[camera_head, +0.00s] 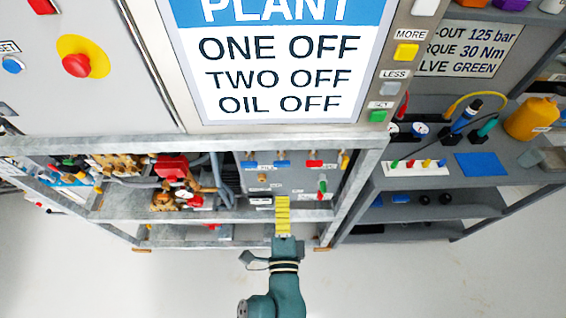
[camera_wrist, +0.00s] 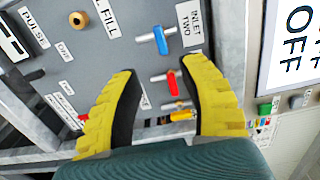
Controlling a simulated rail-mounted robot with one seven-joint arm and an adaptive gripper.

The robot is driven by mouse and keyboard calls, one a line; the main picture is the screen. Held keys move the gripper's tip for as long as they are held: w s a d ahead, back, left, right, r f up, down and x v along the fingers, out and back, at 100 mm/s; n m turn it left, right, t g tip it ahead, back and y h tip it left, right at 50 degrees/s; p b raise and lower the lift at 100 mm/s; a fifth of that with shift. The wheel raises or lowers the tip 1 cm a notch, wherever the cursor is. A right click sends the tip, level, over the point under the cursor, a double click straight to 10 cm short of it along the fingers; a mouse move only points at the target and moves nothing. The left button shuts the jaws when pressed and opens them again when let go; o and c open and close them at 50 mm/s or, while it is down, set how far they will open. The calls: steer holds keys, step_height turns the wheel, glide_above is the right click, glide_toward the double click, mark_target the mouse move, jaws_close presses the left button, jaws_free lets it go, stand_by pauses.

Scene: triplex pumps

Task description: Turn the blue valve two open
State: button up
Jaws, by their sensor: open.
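The blue valve two handle (camera_wrist: 159,40) sits on the grey pump panel beside an "INLET TWO" label (camera_wrist: 190,24) in the wrist view. Its blue bar lies across a short metal stem. In the head view it is the right one of two blue handles (camera_head: 283,163) and lies about level. My gripper (camera_head: 282,198) is just below and in front of the panel. In the wrist view my gripper (camera_wrist: 162,68) has its yellow fingers spread apart with nothing between the pads. The blue handle shows beyond the fingertips, with no visible contact.
A red handle (camera_wrist: 172,83) and a yellow handle (camera_wrist: 182,116) are close to the blue one. Grey frame rails (camera_head: 230,215) run below and above the panel. A plant screen (camera_head: 275,75) hangs above. A shelf with tools (camera_head: 440,165) stands at right.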

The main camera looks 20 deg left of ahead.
mark_target(282, 167)
steer(key=b+x, duration=0.1)
steer(key=x, duration=1.2)
steer(key=shift+d, duration=0.1)
jaws_close()
